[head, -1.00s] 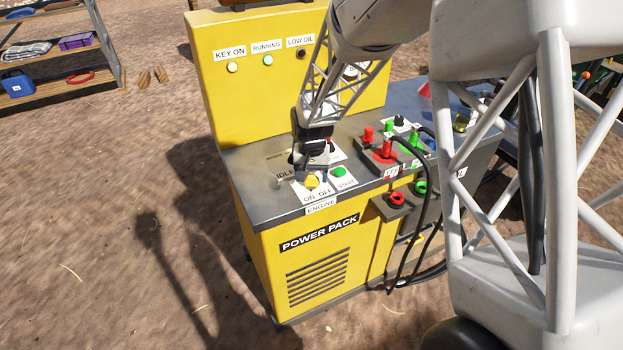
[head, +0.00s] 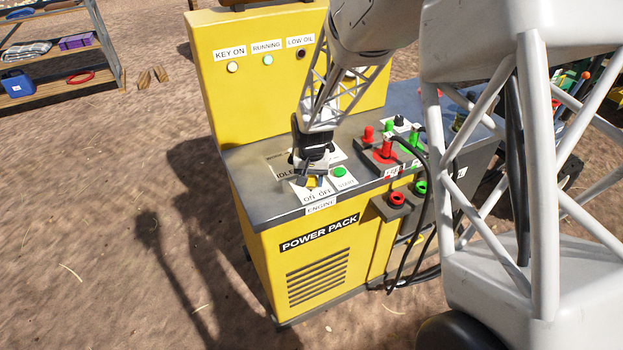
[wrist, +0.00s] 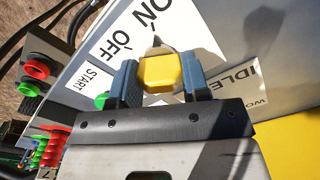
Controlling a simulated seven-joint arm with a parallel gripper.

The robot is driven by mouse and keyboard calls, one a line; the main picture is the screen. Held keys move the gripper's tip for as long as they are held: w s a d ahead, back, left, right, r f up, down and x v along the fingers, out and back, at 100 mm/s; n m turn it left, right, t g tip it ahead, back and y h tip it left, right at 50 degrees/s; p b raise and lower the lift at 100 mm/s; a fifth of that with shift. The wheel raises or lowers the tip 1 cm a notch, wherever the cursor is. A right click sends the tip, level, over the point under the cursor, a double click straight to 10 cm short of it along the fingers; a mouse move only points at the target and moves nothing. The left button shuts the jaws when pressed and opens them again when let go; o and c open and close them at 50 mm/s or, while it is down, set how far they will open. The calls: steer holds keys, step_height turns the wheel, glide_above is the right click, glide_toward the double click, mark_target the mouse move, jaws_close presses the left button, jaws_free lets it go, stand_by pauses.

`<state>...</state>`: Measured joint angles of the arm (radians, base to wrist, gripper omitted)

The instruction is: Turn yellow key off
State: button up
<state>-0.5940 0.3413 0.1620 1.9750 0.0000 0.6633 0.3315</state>
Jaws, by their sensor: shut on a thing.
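The yellow key (wrist: 162,72) sits on the white ON/OFF label (wrist: 125,40) of the power pack's top panel. In the wrist view it lies between the two blue-grey fingers of my gripper (wrist: 160,82), which is shut on it. In the head view my gripper (head: 312,180) is down at the panel's front edge, and only a small part of the key (head: 312,183) shows. A pale tip of the key's switch points up between the ON and OFF words in the wrist view. The KEY ON lamp (head: 233,67) and RUNNING lamp (head: 268,60) look pale; the LOW OIL lamp (head: 301,54) is dark.
A green START button (head: 339,171) is close to the right of my gripper. Red and green hose couplings (head: 386,150) with black hoses stand farther right. The yellow back panel (head: 230,110) rises behind. A shelf (head: 60,50) stands far left on open dirt.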

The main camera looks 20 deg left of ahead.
mark_target(311, 177)
steer(key=shift+n, duration=0.4)
steer(key=n, duration=1.1)
stand_by(0.5)
steer(key=o, duration=0.9)
steer(key=shift+r, duration=3.95)
